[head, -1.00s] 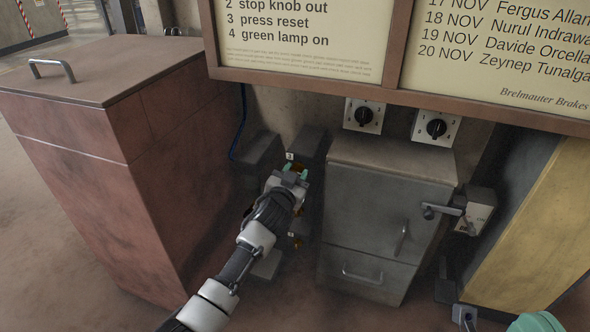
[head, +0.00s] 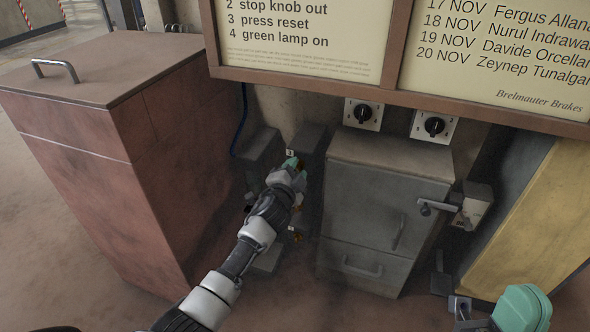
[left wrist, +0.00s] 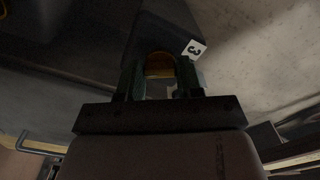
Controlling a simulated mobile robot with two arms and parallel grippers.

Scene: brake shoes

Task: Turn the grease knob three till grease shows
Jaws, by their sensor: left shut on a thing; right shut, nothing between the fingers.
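Grease knob three is a small amber-brass knob (left wrist: 159,66) in the left wrist view, beside a white tag with a 3 (left wrist: 194,49). The tag also shows in the head view (head: 290,153). My left gripper (left wrist: 160,80) is shut on the knob, one dark green finger on each side. In the head view the left gripper (head: 291,164) reaches the dark fittings low on the wall and hides most of the knob. I cannot make out any grease. My right gripper (head: 522,308) is shut and empty at the lower right, far from the knob.
A reddish cabinet (head: 90,125) stands close on the left, a grey cabinet (head: 375,215) close on the right. Another amber fitting (head: 297,237) sits below my left gripper. Two black dials (head: 362,114) are on the wall under the notice board (head: 400,78).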

